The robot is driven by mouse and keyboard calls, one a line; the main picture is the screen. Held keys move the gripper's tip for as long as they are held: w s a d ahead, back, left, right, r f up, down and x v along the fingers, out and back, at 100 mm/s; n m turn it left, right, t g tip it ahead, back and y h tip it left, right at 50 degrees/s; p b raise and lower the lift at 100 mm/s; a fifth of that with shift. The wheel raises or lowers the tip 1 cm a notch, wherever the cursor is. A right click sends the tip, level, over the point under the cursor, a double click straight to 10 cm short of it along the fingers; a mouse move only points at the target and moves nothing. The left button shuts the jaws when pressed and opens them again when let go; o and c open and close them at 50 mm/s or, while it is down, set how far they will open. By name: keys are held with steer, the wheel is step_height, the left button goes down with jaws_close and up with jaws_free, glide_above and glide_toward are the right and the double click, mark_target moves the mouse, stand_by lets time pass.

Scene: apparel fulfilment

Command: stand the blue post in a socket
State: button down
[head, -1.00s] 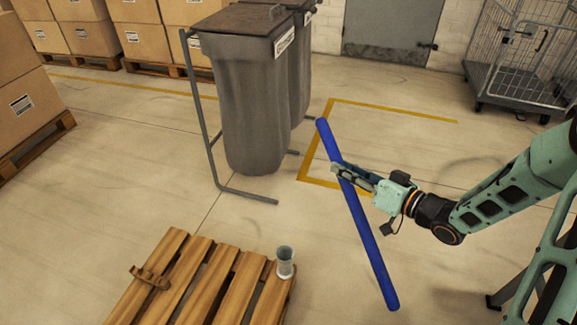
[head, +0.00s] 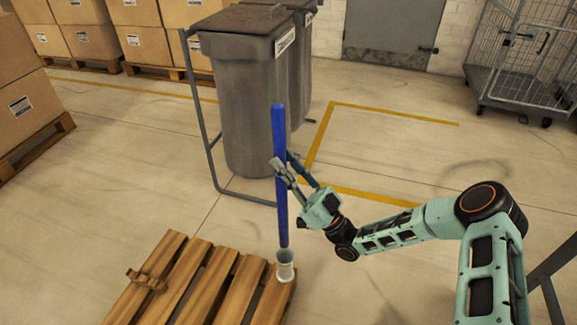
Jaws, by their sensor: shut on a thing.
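The blue post (head: 281,215) is a long straight rod, now close to upright in the head view. My gripper (head: 281,167) is shut on it above its middle. The socket (head: 285,267) is a short grey cup fixed at the right part of the wooden pallet (head: 196,285). The post's lower end shows at the socket's mouth, in line with it in this view. I cannot tell whether the end is inside the mouth or just above or behind it.
A grey bin (head: 248,95) in a metal frame stands behind the post. A wooden piece (head: 147,281) lies on the pallet's left side. Cartons (head: 78,35) stand at the back left and a wire cage trolley (head: 520,60) at the back right.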

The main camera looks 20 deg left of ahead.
steer(key=shift+t, duration=0.7)
steer(key=shift+w+d+f+b, duration=0.15)
steer(key=shift+f+b, duration=0.6)
steer(key=shift+f, duration=3.2)
steer(key=shift+s+d+f+b, duration=0.15)
steer(key=shift+f+b, duration=0.6)
steer(key=shift+f, duration=3.15)
steer(key=shift+w, duration=0.1)
steer(key=c, duration=1.6)
jaws_free()
steer(key=shift+d+f, duration=0.1)
steer(key=shift+f, duration=0.05)
steer(key=v, duration=1.1)
steer(key=shift+d+f, duration=0.25)
steer(key=shift+f, duration=0.1)
